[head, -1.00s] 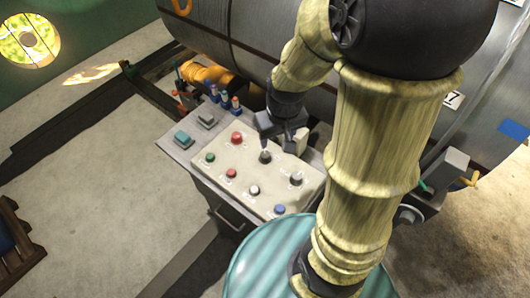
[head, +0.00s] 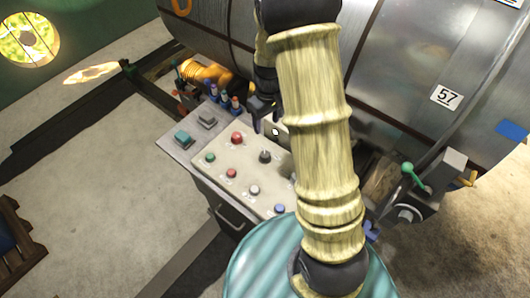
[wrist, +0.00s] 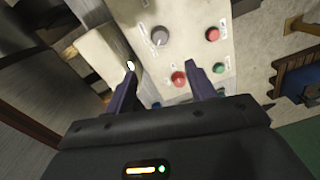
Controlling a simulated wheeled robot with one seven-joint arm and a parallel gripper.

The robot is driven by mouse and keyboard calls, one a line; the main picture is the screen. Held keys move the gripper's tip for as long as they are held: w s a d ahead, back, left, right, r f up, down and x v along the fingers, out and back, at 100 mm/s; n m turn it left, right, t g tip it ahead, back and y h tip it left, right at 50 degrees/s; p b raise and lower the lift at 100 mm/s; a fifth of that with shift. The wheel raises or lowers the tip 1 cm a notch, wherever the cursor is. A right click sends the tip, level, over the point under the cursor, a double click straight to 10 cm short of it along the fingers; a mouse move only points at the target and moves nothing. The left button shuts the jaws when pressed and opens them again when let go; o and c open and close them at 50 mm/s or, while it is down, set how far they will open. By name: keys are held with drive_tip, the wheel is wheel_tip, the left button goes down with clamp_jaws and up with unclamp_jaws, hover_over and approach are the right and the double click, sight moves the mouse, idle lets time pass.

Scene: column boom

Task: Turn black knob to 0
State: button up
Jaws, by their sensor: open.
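The black knob (head: 265,156) sits on the cream face of the control panel (head: 222,186), right of a large red button (head: 237,138). It also shows in the wrist view as a dark grey round knob (wrist: 160,36), beyond my fingertips. My gripper (head: 268,126) is open and empty above the back edge of the panel, behind the knob and apart from it. In the wrist view the fingers (wrist: 161,82) point toward the panel, with the red button (wrist: 178,78) near the right finger. The knob's scale marks are too small to read. My arm covers the panel's right side.
A green button (head: 210,157), a smaller red button (head: 231,173), a white knob (head: 255,190) and a blue button (head: 280,209) share the panel. A pale block with a white spot (head: 275,131) stands at its back edge. A large metal cylinder (head: 400,60) lies behind.

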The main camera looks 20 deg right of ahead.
sight(265, 154)
drive_tip(key=f+p, duration=0.1)
drive_tip(key=f, duration=0.4)
drive_tip(key=f+p, duration=0.1)
drive_tip(key=f, duration=0.5)
drive_tip(key=f+p, duration=0.2)
drive_tip(key=f, duration=0.3)
drive_tip(key=shift+s+a+f, duration=0.1)
drive_tip(key=shift+a+f, duration=0.15)
drive_tip(key=shift+f, duration=0.15)
drive_tip(key=c, duration=1)
